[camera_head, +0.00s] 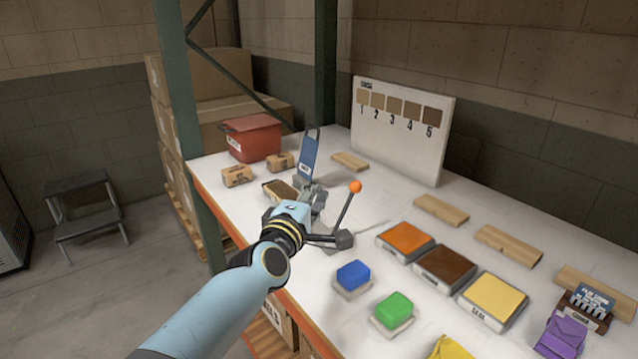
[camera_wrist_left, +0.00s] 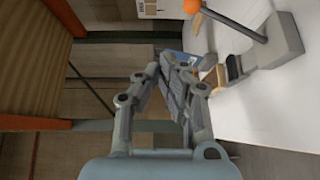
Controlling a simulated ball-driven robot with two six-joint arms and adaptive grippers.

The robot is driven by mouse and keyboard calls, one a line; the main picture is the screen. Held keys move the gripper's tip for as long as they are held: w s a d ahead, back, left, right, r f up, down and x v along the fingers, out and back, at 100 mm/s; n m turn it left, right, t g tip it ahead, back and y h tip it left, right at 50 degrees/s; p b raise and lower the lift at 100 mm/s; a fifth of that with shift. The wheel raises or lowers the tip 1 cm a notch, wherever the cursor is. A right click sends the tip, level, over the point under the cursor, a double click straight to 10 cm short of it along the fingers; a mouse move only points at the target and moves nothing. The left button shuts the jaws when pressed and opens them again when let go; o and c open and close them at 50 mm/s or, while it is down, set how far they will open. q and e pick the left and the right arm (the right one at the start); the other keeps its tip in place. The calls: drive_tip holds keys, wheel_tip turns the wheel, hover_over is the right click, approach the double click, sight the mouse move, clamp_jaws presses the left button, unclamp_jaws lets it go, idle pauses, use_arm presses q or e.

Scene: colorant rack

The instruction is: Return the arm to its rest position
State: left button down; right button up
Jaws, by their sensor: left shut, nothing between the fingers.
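My left arm (camera_head: 213,310) reaches in from the lower left over the front edge of the white rack shelf. My left gripper (camera_head: 314,192) is shut and empty in the head view, close to a lever with an orange knob (camera_head: 355,186). Its closed fingers (camera_wrist_left: 176,92) also show in the left wrist view, with the lever's grey base (camera_wrist_left: 280,40) to their right. I cannot tell whether the fingers touch anything. Behind the gripper stands an upright blue panel (camera_head: 309,156). My right gripper is not in view.
Orange (camera_head: 405,237), brown (camera_head: 445,264) and yellow (camera_head: 493,295) blocks lie in trays on the shelf. Blue (camera_head: 353,275) and green (camera_head: 394,309) blocks sit nearer. A red bin (camera_head: 251,138) and a green rack post (camera_head: 183,110) stand left. A numbered swatch board (camera_head: 400,150) stands behind.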

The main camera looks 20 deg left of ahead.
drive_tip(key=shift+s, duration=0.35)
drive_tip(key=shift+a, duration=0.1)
